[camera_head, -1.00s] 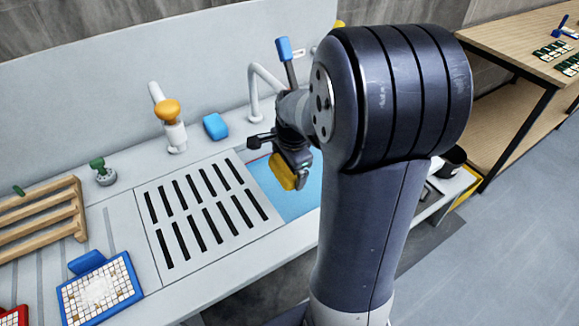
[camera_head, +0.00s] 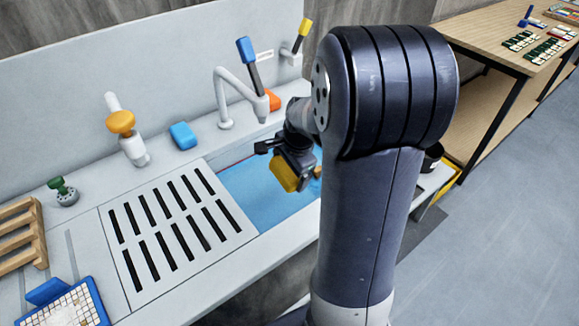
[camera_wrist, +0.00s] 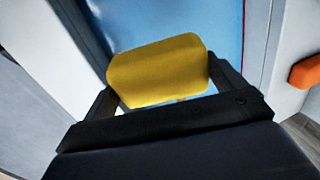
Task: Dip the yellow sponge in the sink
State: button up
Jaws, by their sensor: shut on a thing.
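The yellow sponge (camera_head: 284,173) is held in my gripper (camera_head: 300,174), which is shut on it. In the wrist view the sponge (camera_wrist: 158,70) sits between the two dark fingers of my gripper (camera_wrist: 160,88). The sink (camera_head: 245,190) is a blue-filled basin right of a slotted white drainboard. In the head view the sponge appears in front of the sink's blue area; the wrist view shows the blue sink (camera_wrist: 205,22) behind it. Whether the sponge touches the blue surface I cannot tell. My arm hides the sink's right part.
A grey faucet (camera_head: 232,95) stands behind the sink. A blue sponge (camera_head: 183,135), an orange sponge (camera_head: 273,100) and an orange-topped dispenser (camera_head: 130,140) stand along the back ledge. The slotted drainboard (camera_head: 180,228) is clear. A wooden table (camera_head: 500,48) with panels is at the right.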

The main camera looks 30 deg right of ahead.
notch_tip(320, 180, down, 12)
jog(key=b, duration=0.8)
jog(key=shift+s+a+f+b, duration=0.1)
jog(key=shift+f+b, duration=0.55)
jog(key=shift+f, duration=0.1)
jog(key=shift+a, duration=0.15)
jog(key=shift+s+a, duration=0.15)
jog(key=shift+a, duration=0.35)
jog(key=shift+d, duration=0.2)
jog(key=shift+d, duration=0.4)
jog(key=shift+a+p, duration=0.3)
